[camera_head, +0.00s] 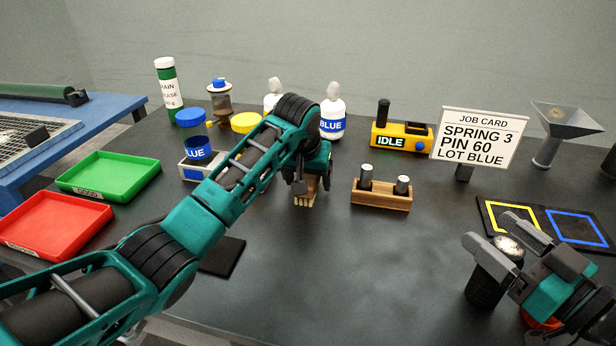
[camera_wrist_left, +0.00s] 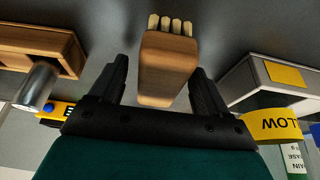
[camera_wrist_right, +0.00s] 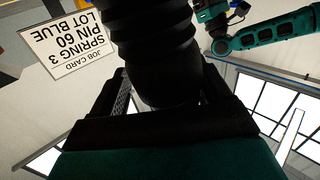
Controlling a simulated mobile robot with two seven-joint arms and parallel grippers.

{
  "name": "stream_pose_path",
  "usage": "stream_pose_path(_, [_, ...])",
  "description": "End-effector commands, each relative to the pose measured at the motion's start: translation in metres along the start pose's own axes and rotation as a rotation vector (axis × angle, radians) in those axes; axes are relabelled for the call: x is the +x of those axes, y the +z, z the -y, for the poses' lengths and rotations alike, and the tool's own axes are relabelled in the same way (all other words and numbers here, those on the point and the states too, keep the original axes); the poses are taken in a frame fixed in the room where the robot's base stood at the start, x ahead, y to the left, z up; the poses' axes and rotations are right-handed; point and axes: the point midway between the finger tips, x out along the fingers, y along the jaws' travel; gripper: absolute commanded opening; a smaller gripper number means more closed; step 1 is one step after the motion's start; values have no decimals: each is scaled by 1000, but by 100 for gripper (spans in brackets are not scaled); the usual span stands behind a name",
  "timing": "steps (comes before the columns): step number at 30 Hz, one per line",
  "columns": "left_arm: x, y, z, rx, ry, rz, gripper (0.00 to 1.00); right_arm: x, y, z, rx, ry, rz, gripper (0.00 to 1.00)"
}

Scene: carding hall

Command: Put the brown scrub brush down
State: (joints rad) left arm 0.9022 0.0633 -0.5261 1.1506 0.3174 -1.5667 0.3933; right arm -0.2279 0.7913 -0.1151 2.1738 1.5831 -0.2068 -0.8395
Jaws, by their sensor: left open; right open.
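The brown scrub brush (camera_head: 304,190) is at the middle of the dark table, partly hidden below my left wrist, with its pale bristles pointing down. In the left wrist view its wooden block (camera_wrist_left: 168,65) lies between the two fingers, with a gap showing on each side. My left gripper (camera_head: 310,183) is open around the brush. The cylinder also shows between the fingers in the right wrist view (camera_wrist_right: 155,50).
A wooden block with two metal pins (camera_head: 381,201) stands right of the brush. Bottles and a yellow IDLE box (camera_head: 400,137) stand behind. Green (camera_head: 110,177) and red (camera_head: 55,226) trays are at left. A dark flat pad (camera_head: 223,258) lies by my left arm. The front middle is clear.

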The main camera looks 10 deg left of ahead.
Motion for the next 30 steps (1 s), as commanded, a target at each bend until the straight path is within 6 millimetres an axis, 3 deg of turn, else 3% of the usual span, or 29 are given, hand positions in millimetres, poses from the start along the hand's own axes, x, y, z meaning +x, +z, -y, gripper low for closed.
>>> stream_pose_path(8, [-7,-2,0,1,1,-3,76,0,2,0,0,-1,4,77])
stream_pose_path(22, [-98,-2,0,0,2,-4,76,0,2,0,0,-1,4,77])
stream_pose_path(30, [-122,-1,0,0,1,-1,76,0,2,0,0,-1,4,77])
